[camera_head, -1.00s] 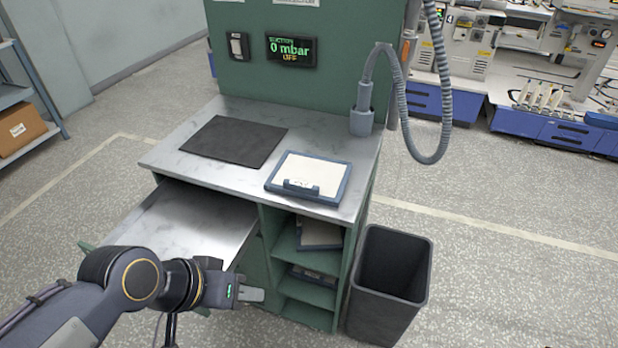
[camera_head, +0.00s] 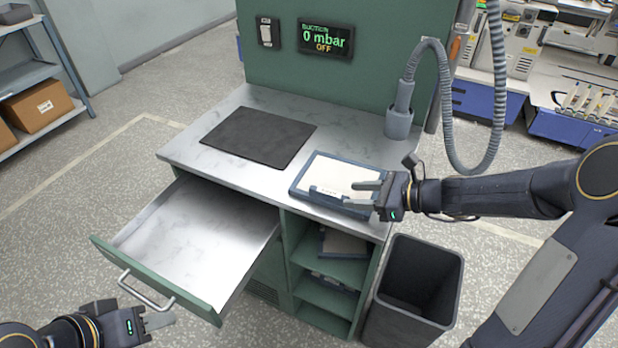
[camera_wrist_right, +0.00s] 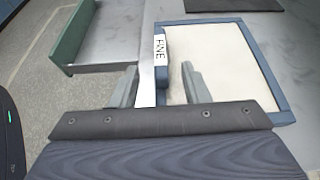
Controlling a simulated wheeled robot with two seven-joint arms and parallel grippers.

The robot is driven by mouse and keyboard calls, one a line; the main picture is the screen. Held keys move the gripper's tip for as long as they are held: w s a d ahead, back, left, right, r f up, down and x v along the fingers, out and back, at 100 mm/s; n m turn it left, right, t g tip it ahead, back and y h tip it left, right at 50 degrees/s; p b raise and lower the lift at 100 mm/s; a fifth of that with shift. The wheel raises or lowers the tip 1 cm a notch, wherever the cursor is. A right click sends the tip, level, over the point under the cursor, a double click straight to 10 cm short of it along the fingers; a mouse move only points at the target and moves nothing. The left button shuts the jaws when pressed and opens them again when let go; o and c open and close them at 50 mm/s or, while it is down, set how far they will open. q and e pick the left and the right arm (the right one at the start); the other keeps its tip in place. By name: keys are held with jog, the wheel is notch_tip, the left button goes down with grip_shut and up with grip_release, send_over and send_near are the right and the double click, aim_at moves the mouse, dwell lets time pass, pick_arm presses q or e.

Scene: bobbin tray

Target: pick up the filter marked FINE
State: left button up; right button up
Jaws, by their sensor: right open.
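A flat filter with a blue frame and a white panel (camera_head: 334,174) lies on the worktop near its front right edge. In the right wrist view, the filter (camera_wrist_right: 232,62) has a blue grip on one side with a white label (camera_wrist_right: 160,49) reading FINE. My right gripper (camera_head: 350,195) is open over the front side of the filter. In the wrist view its fingers (camera_wrist_right: 159,87) stand on either side of the line of the grip, one over the white panel. I see no hold on it. My left gripper (camera_head: 160,321) is low at the left front, away from the filter.
An open, empty drawer (camera_head: 195,235) juts out on the left. A dark mat (camera_head: 258,137) lies on the worktop (camera_head: 187,147). Shelves below hold another framed panel (camera_head: 343,243). A dark bin (camera_head: 420,275) stands at the right, under my right arm. A hose (camera_head: 497,100) hangs at the back right.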

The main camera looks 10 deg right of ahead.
aim_at(334, 194)
jog(key=x, duration=0.8)
jog(key=shift+w, duration=0.1)
jog(key=shift+c, duration=0.3)
jog(key=shift+r, duration=0.1)
grip_shut()
